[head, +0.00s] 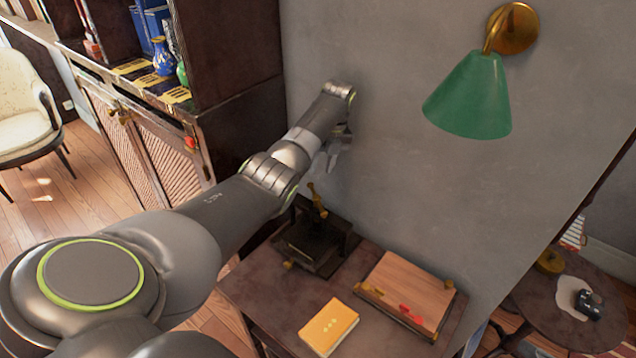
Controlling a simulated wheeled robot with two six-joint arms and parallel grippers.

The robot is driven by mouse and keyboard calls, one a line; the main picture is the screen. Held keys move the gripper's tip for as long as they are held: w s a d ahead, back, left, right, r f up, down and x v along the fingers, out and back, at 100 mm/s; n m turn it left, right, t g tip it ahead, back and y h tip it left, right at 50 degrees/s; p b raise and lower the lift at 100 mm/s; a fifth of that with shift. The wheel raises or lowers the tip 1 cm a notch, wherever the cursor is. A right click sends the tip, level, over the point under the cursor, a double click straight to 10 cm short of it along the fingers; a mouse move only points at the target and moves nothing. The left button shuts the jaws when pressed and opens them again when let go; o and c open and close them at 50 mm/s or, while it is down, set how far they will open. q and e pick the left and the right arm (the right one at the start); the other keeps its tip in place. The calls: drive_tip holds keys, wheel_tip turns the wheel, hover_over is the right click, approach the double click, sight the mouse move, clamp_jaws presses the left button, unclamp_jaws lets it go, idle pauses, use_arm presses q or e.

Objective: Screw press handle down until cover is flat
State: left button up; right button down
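A small dark press (338,246) stands at the back left of the brown table. Its brass handle (317,200) rises upright above it, with a dark plate or cover (308,240) below. Whether that cover lies flat is hard to tell. My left arm reaches in from the left. My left gripper (333,158) hangs near the grey wall, above the handle and a little to its right, apart from it. Its fingers are small and partly hidden by the wrist, so their opening is unclear. My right gripper is not in view.
On the table (270,300) are a yellow book (329,327) and a wooden board (409,287) with red pieces. A green wall lamp (470,97) hangs to the right. A cabinet (225,60) stands left. A round side table (540,298) stands at right.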

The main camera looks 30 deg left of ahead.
use_arm(q)
drive_tip(key=shift+w+d+r+b, duration=0.15)
drive_tip(key=shift+w+r+b, duration=0.1)
drive_tip(key=shift+r, duration=0.85)
drive_tip(key=shift+w+d+r+b, duration=0.1)
drive_tip(key=shift+r+b, duration=0.1)
drive_tip(key=shift+r, duration=0.85)
drive_tip(key=shift+f, duration=0.1)
